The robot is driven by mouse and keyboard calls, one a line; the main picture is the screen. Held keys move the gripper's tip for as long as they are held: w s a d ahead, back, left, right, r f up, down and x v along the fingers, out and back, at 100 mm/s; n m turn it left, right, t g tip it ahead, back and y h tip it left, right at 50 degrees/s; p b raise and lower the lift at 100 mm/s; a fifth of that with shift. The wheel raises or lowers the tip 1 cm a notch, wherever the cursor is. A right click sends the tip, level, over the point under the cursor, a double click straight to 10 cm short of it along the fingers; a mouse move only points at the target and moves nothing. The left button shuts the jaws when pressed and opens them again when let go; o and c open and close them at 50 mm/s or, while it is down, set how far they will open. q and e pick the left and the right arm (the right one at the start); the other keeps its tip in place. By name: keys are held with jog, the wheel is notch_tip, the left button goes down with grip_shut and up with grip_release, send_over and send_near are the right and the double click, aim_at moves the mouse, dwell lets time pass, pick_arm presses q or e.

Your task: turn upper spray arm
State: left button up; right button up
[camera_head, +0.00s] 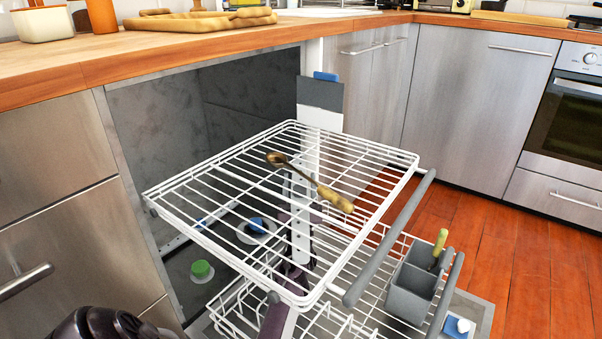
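The upper spray arm (301,225) is a pale bar with small holes. It shows through the wires of the white upper rack (412,160), which is pulled out of the open dishwasher. Dark purple parts of mine show below and behind the rack wires, close beside the spray arm. They seem to belong to my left gripper (299,203), but the wires hide its fingertips. I cannot tell whether it is open or shut, or whether it touches the spray arm. My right gripper is not in view.
A wooden-handled spoon (310,181) lies on the upper rack. The lower rack (345,318) is also out, with a grey cutlery basket (412,288) at its right. A green cap (201,270) is inside the tub. The wooden counter (130,55) runs above; open floor lies right.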

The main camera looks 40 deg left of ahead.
pick_arm(q)
jog(key=shift+w+a+r, duration=0.1)
jog(key=shift+r, duration=0.45)
jog(key=shift+f, duration=0.1)
grip_shut()
